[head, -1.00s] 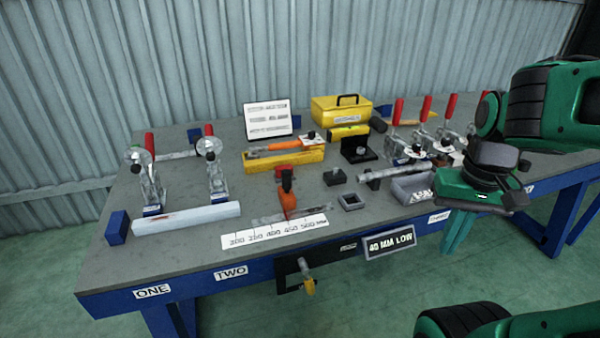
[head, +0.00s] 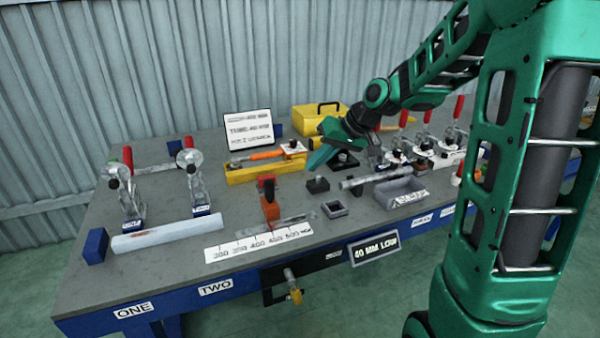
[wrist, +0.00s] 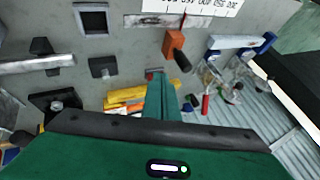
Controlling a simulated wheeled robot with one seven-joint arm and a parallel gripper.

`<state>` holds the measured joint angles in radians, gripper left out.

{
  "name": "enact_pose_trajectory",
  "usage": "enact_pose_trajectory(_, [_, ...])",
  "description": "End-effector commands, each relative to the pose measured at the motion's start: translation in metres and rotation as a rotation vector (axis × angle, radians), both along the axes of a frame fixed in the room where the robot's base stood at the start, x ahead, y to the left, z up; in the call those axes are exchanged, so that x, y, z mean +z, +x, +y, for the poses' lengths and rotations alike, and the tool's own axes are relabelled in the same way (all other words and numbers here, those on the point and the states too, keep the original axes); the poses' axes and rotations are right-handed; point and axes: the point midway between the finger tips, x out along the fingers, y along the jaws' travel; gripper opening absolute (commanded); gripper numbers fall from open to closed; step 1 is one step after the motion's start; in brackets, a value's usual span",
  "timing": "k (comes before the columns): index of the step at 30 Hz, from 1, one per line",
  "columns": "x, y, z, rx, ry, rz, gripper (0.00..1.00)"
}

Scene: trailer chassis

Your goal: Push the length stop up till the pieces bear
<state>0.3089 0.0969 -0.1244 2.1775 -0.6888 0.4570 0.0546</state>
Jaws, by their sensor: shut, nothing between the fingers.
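A yellow tray (head: 240,175) holds an orange-handled tool behind the stop. Small dark blocks (head: 318,184), a grey bin (head: 400,192) and red-handled clamps (head: 455,140) stand to the right. A small hollow square (head: 334,209) lies right of the scale.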

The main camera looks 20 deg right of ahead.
Motion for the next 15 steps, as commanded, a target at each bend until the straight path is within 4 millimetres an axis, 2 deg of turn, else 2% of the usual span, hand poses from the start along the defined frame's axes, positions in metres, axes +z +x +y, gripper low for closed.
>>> enact_pose_trajectory(15, [-0.074, 0.039, 0.038, 0.002, -0.001, 0.006, 0.00])
